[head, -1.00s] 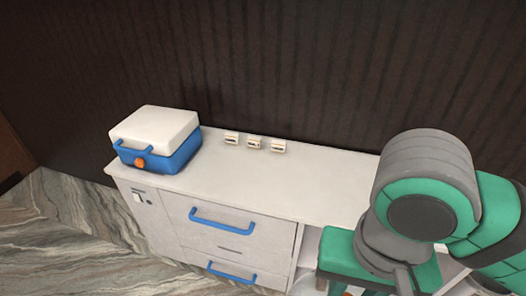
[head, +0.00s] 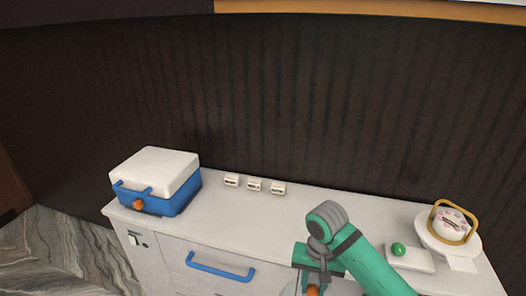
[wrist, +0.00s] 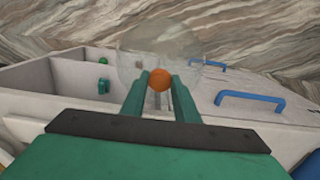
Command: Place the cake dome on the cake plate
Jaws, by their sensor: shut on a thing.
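The clear cake dome (wrist: 158,38) shows in the wrist view as a see-through shell with an orange knob (wrist: 158,80). My gripper (wrist: 158,88) is shut on that knob, its two green fingers on either side. In the head view my gripper (head: 314,276) is at the bottom edge, in front of the counter, and the orange knob is partly cut off below it. Most of the dome is out of the head view. The white cake plate (head: 424,232) is on the counter at the far right, with a pink and white cake (head: 452,223) and a gold hoop on it.
A white board (head: 420,262) with a green ball (head: 398,249) lies left of the plate. Several small labelled blocks (head: 254,185) stand along the wall. A blue and white box (head: 160,180) is at the counter's left end. The middle counter (head: 240,215) is clear. Blue drawer handles (head: 220,268) stick out in front.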

